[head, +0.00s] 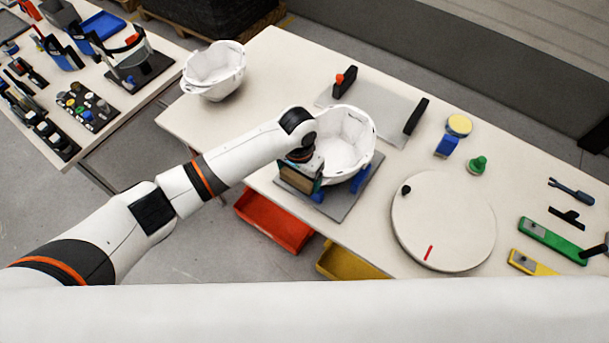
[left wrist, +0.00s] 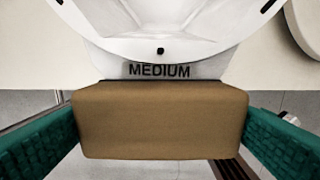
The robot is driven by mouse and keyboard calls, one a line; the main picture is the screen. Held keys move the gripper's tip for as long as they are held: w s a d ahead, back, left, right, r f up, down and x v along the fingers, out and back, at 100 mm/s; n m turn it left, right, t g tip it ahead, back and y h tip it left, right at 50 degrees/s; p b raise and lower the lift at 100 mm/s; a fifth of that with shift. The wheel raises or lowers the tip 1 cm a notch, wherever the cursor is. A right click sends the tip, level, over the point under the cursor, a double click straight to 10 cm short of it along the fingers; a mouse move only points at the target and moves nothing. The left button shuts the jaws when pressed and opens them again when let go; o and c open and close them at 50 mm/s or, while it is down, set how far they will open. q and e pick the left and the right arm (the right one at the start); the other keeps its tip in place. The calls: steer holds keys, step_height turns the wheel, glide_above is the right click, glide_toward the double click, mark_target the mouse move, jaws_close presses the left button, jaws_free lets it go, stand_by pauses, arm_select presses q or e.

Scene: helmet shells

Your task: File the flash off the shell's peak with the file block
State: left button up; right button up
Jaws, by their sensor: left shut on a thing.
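A white helmet shell (head: 345,143) sits open side up in a blue-posted fixture (head: 350,203) on the table. In the left wrist view the shell (left wrist: 155,48) shows at the top, with the word MEDIUM on its near edge. My left gripper (head: 304,172) is at the shell's near left side. In the left wrist view its green fingers (left wrist: 160,130) are shut on the brown file block (left wrist: 160,118). The block lies right by the lettered edge; I cannot tell whether they touch. The flash is not distinguishable. My right gripper is not in view.
A second white shell (head: 214,70) stands at the table's far left. A round turntable (head: 445,225) lies to the right, with several tools beyond it. A red bin (head: 273,222) and a yellow bin (head: 345,263) are below the near edge.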

arm_select(q)
steer(key=shift+w+a+f, duration=0.1)
steer(key=shift+w+a, duration=0.35)
steer(key=shift+a, duration=0.2)
steer(key=shift+s+d+p, duration=0.35)
steer(key=shift+s+d, duration=0.2)
steer(key=shift+d, duration=0.25)
steer(key=shift+s+d, duration=0.6)
steer(key=shift+d, duration=0.25)
steer(key=shift+w+a+f, duration=0.1)
steer(key=shift+w+a, duration=0.5)
steer(key=shift+a, duration=0.25)
steer(key=shift+w+a+f, duration=0.1)
steer(key=shift+w+a, duration=0.45)
steer(key=shift+a, duration=0.25)
steer(key=shift+s+d, duration=0.6)
steer(key=shift+d, duration=0.25)
steer(key=shift+r, duration=4)
